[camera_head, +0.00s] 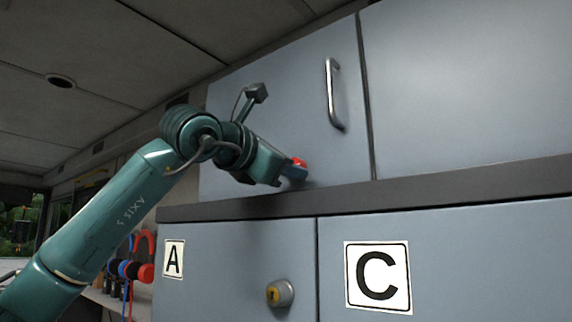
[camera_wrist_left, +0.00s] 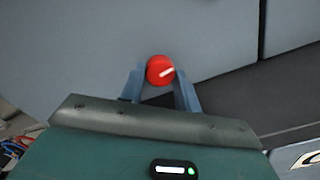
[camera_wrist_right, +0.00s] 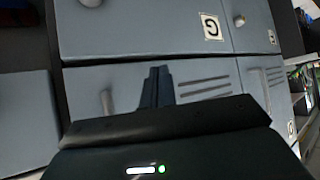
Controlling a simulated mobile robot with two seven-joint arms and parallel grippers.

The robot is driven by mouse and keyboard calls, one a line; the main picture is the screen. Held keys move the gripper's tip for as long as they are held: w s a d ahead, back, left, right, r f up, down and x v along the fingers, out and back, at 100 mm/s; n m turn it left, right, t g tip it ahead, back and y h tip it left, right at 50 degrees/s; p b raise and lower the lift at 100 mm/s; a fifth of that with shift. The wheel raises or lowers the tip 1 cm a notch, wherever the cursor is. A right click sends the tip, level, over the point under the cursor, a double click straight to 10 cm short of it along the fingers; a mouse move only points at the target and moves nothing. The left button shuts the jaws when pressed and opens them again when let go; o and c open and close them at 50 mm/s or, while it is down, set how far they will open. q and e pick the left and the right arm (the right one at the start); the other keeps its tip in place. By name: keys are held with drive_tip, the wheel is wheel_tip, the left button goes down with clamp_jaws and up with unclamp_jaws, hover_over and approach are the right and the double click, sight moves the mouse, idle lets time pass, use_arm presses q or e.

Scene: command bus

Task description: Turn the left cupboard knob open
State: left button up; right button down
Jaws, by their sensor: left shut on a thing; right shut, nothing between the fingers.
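The red cupboard knob (camera_head: 299,163) sits low on the blue-grey upper left cupboard door (camera_head: 275,95). In the left wrist view the knob (camera_wrist_left: 160,70) shows a white mark slanting up to the right. My left gripper (camera_head: 294,173) is at the knob, with one finger on each side of it, shut on it. The left fingers (camera_wrist_left: 161,85) also show in the left wrist view. My right gripper (camera_wrist_right: 157,75) shows only in the right wrist view, with its fingers together and nothing between them, in front of lower cabinet fronts.
A metal bar handle (camera_head: 335,93) stands out from the upper door, right of the knob. A dark ledge (camera_head: 400,193) runs below it. Lower doors carry labels A (camera_head: 173,259) and C (camera_head: 377,277) and a yellow-centred lock (camera_head: 280,293). Headphones (camera_head: 140,262) hang at the left.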

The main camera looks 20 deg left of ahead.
drive_tip(key=shift+r, duration=0.1)
use_arm(q)
drive_tip(key=o, duration=1)
drive_tip(key=b+v, duration=0.4)
drive_tip(key=v, duration=0.9)
drive_tip(key=shift+s+b, duration=0.15)
drive_tip(key=shift+b, duration=0.15)
use_arm(e)
drive_tip(key=shift+w+a+f+t+y, duration=0.25)
drive_tip(key=shift+a+f+t+y, duration=0.05)
drive_tip(key=shift+a+f, duration=0.4)
drive_tip(key=shift+w+r, duration=0.15)
